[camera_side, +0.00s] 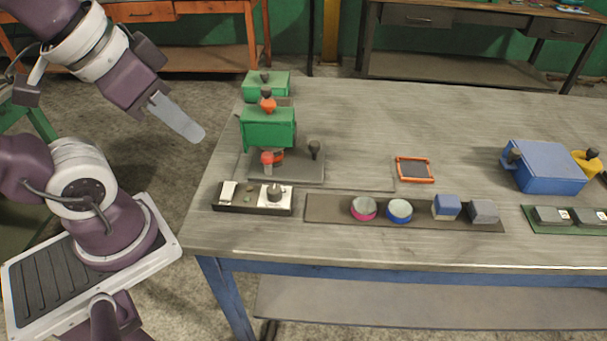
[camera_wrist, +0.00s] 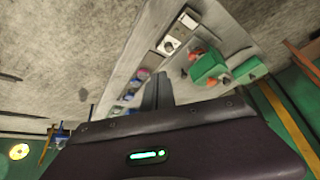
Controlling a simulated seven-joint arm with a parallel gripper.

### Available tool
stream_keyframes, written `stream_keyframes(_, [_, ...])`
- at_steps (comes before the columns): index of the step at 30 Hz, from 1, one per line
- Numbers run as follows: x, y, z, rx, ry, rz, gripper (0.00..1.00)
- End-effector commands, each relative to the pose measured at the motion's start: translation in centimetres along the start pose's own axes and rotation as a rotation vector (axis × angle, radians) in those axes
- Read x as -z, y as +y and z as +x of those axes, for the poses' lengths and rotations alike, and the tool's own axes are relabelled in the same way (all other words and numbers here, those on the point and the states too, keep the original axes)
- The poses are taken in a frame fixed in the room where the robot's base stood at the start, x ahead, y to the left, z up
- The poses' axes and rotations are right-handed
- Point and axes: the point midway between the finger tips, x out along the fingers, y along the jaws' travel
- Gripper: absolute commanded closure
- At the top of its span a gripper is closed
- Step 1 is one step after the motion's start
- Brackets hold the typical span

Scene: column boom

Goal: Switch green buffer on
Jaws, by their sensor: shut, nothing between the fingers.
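The green buffer (camera_side: 268,130) stands at the left end of the table on a grey base plate, with orange parts above and below its body. It also shows in the wrist view (camera_wrist: 208,68). In front of it lies a dark control strip (camera_side: 252,209) with a white rocker-like piece (camera_side: 228,193) at its left and a dark knob on a white plate (camera_side: 275,194) at its right. The strip's knob plate also shows in the wrist view (camera_wrist: 169,45). My gripper (camera_side: 198,135) is shut and empty, in the air left of the buffer, pointing down and right.
A long tray (camera_side: 330,210) with round tins and small blocks lies right of the strip. An orange-framed pad (camera_side: 414,170), a blue machine (camera_side: 545,167) and a green tray (camera_side: 535,227) are further right. The table middle behind the pad is clear.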

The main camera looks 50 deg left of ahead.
Motion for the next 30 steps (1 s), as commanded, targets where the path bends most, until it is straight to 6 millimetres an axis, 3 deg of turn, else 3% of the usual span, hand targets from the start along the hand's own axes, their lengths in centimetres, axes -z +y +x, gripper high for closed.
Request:
stream_keyframes(17, [0.0,0.0,0.0,0.001,0.0,0.0,1.0])
stream_keyframes(20, [0.6,-0.8,0.3,0.03,0.011,0.015,1.0])
stream_keyframes(23, [2.5,-3.2,1.3,0.117,0.043,0.072,1.0])
stream_keyframes(30, [9.7,-12.2,4.4,0.411,0.132,0.439,1.0])
